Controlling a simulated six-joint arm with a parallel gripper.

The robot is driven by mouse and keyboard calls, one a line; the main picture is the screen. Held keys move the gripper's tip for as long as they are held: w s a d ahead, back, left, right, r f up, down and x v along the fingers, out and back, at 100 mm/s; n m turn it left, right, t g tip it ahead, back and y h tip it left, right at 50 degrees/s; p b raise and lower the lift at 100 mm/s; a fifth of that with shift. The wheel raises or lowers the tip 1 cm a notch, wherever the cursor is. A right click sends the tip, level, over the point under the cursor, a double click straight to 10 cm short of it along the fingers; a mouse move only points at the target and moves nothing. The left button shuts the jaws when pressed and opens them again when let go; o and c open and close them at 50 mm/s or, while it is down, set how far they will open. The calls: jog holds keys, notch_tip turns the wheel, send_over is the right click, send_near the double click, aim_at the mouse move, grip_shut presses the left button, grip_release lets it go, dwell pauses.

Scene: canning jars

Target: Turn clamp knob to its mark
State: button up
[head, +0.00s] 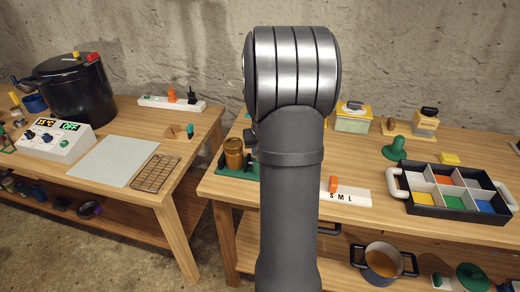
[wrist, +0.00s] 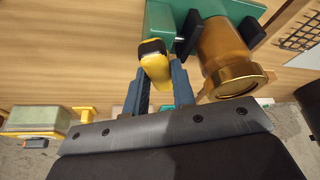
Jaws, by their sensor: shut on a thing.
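The clamp has a green base (wrist: 180,12), also in the head view (head: 236,173). Its dark jaws (wrist: 188,32) stand on either side of an amber jar (wrist: 222,45) with a gold lid; the jar also shows in the head view (head: 234,152). The clamp knob (wrist: 156,62), yellow with a black part, lies left of the jar in the wrist view. My gripper (wrist: 161,82) is shut on the knob, one blue-grey finger on each side. I cannot make out the mark. My arm hides the gripper and knob in the head view.
A white S M L block (head: 345,193) with an orange slider and a divided black tray (head: 409,208) are to the right. A wire rack (head: 157,172) and pressure canner (head: 76,95) are on the left table. A gap separates the tables.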

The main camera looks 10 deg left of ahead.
jog(key=m+h, duration=0.1)
jog(key=m, duration=0.2)
jog(key=m+h, duration=0.1)
jog(key=m, duration=0.3)
jog(key=shift+a+h, duration=0.2)
jog(key=shift+h, duration=0.2)
jog(key=m+h, duration=0.1)
jog(key=m, duration=0.2)
jog(key=m+g+h, duration=0.1)
jog(key=m, duration=0.2)
jog(key=shift+a, duration=0.15)
jog(key=m+g, duration=0.1)
jog(key=m, duration=0.2)
jog(key=m+g+h, duration=0.1)
jog(key=m, duration=0.2)
jog(key=shift+w+a+m, duration=0.1)
jog(key=shift+w+m, duration=0.05)
jog(key=shift+m, duration=0.25)
jog(key=m+g, duration=0.1)
jog(key=m, duration=0.2)
jog(key=m+g, duration=0.1)
jog(key=m, duration=0.2)
jog(key=shift+w, duration=0.15)
jog(key=shift+m+g, duration=0.3)
jog(key=shift+m, duration=0.1)
jog(key=o, duration=1)
